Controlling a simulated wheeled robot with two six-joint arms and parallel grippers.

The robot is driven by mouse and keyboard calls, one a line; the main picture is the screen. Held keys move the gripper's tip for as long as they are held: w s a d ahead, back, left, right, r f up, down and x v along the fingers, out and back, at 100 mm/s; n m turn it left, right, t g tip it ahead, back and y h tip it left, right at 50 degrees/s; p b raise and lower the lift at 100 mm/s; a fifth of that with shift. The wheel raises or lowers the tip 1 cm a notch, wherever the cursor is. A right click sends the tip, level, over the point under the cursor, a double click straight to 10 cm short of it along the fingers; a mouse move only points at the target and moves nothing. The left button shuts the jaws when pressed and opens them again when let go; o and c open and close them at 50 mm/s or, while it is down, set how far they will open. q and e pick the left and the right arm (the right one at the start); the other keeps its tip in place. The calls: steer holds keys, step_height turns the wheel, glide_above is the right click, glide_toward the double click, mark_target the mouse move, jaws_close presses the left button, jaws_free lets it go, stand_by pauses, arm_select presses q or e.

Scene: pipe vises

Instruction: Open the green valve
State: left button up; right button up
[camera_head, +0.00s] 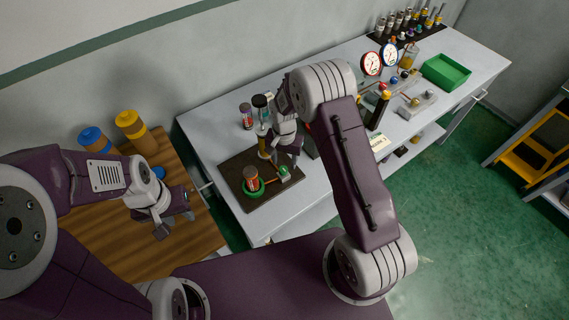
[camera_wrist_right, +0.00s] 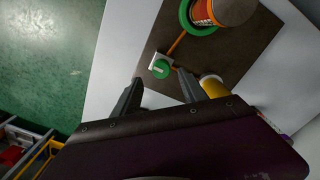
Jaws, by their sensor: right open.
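The green valve is a small round green knob (camera_head: 284,171) on a pale block, on a dark brown board on the white bench. In the right wrist view the green knob (camera_wrist_right: 161,68) lies just beyond my fingertips, near the middle. An orange pipe runs from it to a green ring (camera_head: 252,188) around an orange-red can. My right gripper (camera_head: 286,161) is open and empty above the board, close to the knob; in the right wrist view its two fingers (camera_wrist_right: 158,90) stand apart, and I see no contact. My left gripper (camera_head: 175,222) is open and empty over the wooden table.
A yellow cylinder (camera_wrist_right: 214,86) stands beside one right finger. Two gauges (camera_head: 371,64), a green tray (camera_head: 446,71) and several bottles fill the bench's far side. Blue and yellow bottles (camera_head: 130,122) stand on the wooden table (camera_head: 125,245). The board's front corner is clear.

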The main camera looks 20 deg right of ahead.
mark_target(283, 169)
step_height(283, 169, down, 3)
steer(key=shift+a+r+p, duration=0.15)
steer(key=shift+p, duration=0.15)
steer(key=shift+s+a+f, duration=0.1)
steer(key=shift+a+f, duration=0.1)
steer(key=shift+f, duration=0.25)
steer(key=shift+d, duration=0.15)
steer(key=c, duration=0.4)
jaws_close()
